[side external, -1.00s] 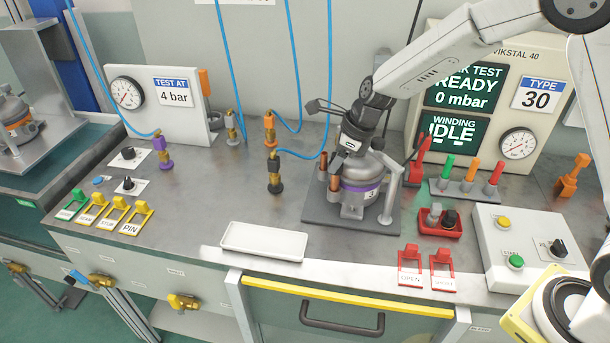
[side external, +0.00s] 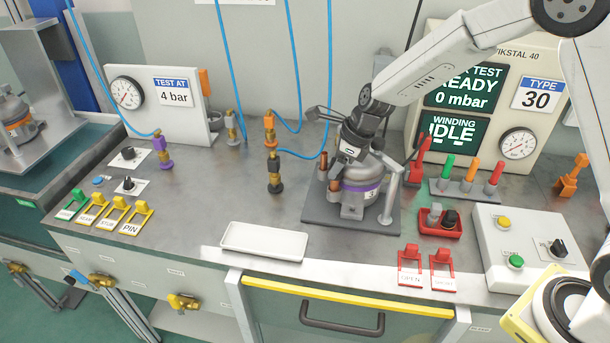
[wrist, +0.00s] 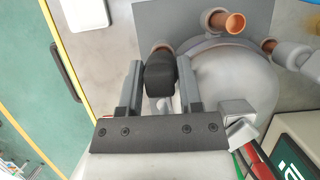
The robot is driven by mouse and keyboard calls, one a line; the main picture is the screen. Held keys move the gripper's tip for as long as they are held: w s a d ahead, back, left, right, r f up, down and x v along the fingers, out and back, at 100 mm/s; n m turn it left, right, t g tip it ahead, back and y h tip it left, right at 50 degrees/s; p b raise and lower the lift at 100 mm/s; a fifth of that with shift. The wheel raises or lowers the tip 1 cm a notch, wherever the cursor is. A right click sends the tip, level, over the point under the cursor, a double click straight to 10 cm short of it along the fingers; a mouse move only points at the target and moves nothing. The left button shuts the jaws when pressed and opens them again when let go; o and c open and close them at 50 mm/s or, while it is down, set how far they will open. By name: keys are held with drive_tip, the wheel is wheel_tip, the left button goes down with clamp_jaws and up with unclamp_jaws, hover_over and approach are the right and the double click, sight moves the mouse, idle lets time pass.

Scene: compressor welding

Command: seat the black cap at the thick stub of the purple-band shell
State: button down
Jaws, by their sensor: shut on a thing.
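The purple-band shell (side external: 360,190) is a grey dome on a dark base plate; its dome also fills the middle right of the wrist view (wrist: 235,80). My gripper (side external: 343,157) is over the shell's upper left side. In the wrist view my gripper (wrist: 161,80) is shut on the black cap (wrist: 160,72), which sits between both fingers. A copper-toned stub end (wrist: 160,47) shows just beyond the cap, partly hidden by it; whether they touch I cannot tell. Another wide copper stub (wrist: 232,23) stands open to the right. The cap is not distinct in the side view.
A red tray (side external: 440,231) with a grey and a black part sits right of the base plate (side external: 312,215). A white empty tray (side external: 263,241) lies front left. Colored plugs stand in a rack (side external: 465,194). A hose coupling (side external: 274,172) stands left.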

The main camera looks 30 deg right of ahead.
idle(0.4)
drive_tip(key=shift+c, duration=1)
unclamp_jaws()
drive_tip(key=v, duration=0.7)
drive_tip(key=shift+r, duration=0.3)
drive_tip(key=shift+s+d, duration=0.15)
drive_tip(key=s+d+f+n+h, duration=0.1)
drive_tip(key=s+d+f+n, duration=0.1)
drive_tip(key=s+n, duration=0.7)
drive_tip(key=s+d+f+n+h, duration=0.2)
drive_tip(key=s+n, duration=0.8)
drive_tip(key=n, duration=0.8)
drive_tip(key=shift+s+d+f+g, duration=0.2)
drive_tip(key=shift+d+f+g, duration=0.1)
drive_tip(key=shift+f, duration=0.25)
